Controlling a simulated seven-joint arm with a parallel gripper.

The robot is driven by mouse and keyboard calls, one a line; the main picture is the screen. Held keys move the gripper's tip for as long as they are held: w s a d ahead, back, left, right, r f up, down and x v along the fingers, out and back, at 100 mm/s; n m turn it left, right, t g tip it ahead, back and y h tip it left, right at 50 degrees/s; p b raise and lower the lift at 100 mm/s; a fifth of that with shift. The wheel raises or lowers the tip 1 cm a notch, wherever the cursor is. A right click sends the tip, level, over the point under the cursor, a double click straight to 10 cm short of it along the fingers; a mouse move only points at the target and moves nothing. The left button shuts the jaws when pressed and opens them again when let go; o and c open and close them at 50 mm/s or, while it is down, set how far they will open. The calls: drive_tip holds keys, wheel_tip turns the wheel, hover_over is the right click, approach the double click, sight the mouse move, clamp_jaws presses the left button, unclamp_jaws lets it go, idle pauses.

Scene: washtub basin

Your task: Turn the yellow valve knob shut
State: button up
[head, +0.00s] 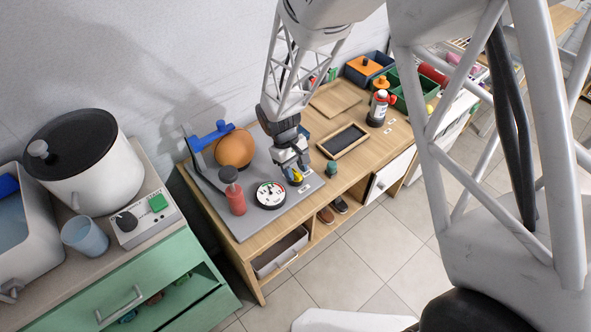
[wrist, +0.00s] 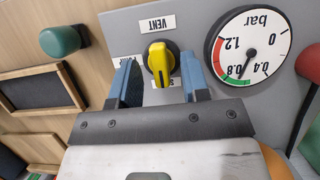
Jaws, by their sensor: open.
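The yellow valve knob (wrist: 161,62) sits on the grey panel (wrist: 205,22), just below the "VENT" label (wrist: 157,24) in the wrist view. A second label under the knob is partly hidden. My gripper (wrist: 160,80) is open, with one blue finger on each side of the knob's lower part. I cannot tell whether either finger touches it. In the head view my gripper (head: 292,165) is over the panel, and the knob (head: 297,175) shows just below it.
A round bar gauge (wrist: 247,46) is right of the knob; a red post (head: 236,198), orange ball (head: 235,148) and blue handle (head: 212,132) share the panel. A green knob (wrist: 60,40) and framed black tray (wrist: 38,103) are left in the wrist view.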

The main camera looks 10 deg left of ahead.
drive_tip(key=v, duration=0.7)
drive_tip(key=shift+r, duration=0.15)
idle(0.3)
drive_tip(key=s+d+r+m+t+y, duration=0.1)
drive_tip(key=s+d+r+m, duration=0.15)
drive_tip(key=d+r, duration=0.6)
drive_tip(key=s+d+r+m+t+y, duration=0.15)
drive_tip(key=s+d+r, duration=0.25)
drive_tip(key=d+r, duration=0.4)
drive_tip(key=s+d+r+m+t, duration=0.1)
drive_tip(key=s+d+r+m, duration=0.1)
drive_tip(key=s+d+r, duration=0.3)
drive_tip(key=s+d+r+m+t, duration=0.2)
drive_tip(key=s+d+r, duration=0.3)
drive_tip(key=s, duration=0.6)
drive_tip(key=shift+m+y, duration=0.45)
drive_tip(key=shift+m, duration=0.25)
